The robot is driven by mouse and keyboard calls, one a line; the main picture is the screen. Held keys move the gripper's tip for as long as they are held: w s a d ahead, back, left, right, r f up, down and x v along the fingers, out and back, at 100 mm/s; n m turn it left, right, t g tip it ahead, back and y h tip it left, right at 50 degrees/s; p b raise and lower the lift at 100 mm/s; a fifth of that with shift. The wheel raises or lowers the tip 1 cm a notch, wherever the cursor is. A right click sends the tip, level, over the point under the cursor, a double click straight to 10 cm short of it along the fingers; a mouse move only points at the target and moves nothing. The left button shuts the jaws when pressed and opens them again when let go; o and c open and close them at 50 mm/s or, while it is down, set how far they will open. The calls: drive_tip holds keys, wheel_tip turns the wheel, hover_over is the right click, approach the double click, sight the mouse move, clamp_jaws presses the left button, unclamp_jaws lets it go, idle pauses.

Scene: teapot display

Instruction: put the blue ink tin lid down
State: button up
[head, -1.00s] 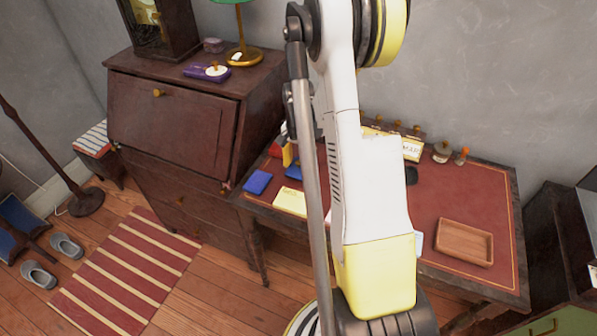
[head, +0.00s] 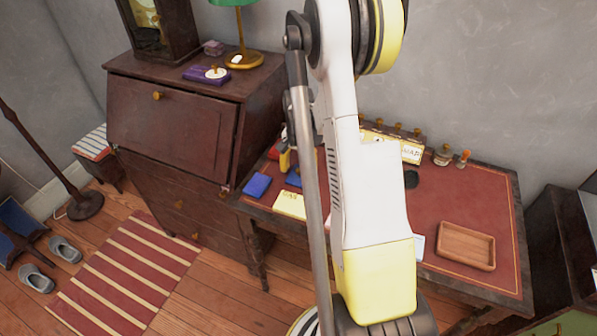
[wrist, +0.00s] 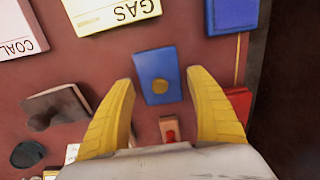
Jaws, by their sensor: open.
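The blue ink tin lid (wrist: 160,85) is a blue rectangle with a round brass knob in its middle. In the wrist view it lies flat between the tips of my gripper (wrist: 160,79), with a gap showing on each side. My gripper is open and not closed on it. Whether the lid lies on a tin or on the bare desk I cannot tell. In the head view a small blue patch (head: 293,178), likely the lid, shows beside my gripper (head: 286,159), which is largely hidden behind my arm.
A larger blue item (wrist: 232,14), a GAS card (wrist: 112,12), a COAL card (wrist: 18,32), a brown knobbed block (wrist: 55,108) and a small block with a red top (wrist: 169,130) lie around it. A wooden tray (head: 466,246) stands on the desk's right. Red desktop (head: 450,200) is clear there.

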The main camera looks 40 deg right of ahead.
sight(299, 170)
wheel_tip(299, 170, up, 11)
drive_tip(key=p, duration=0.4)
drive_tip(key=s+a+r+n+t+h, duration=0.1)
drive_tip(key=s+a+r+n+t, duration=0.15)
drive_tip(key=a+r+n, duration=0.75)
drive_tip(key=s+a+r+n+t, duration=0.1)
drive_tip(key=s+a+r+t, duration=0.1)
drive_tip(key=a, duration=0.7)
drive_tip(key=s+a+r+n+t+y, duration=0.1)
drive_tip(key=s+a+r+n+t, duration=0.1)
drive_tip(key=s+a+r, duration=0.2)
drive_tip(key=s+a, duration=0.3)
drive_tip(key=a, duration=0.3)
drive_tip(key=shift+s+a+r+n+t, duration=0.15)
drive_tip(key=shift+r+n+t, duration=0.15)
drive_tip(key=shift+r+t, duration=0.1)
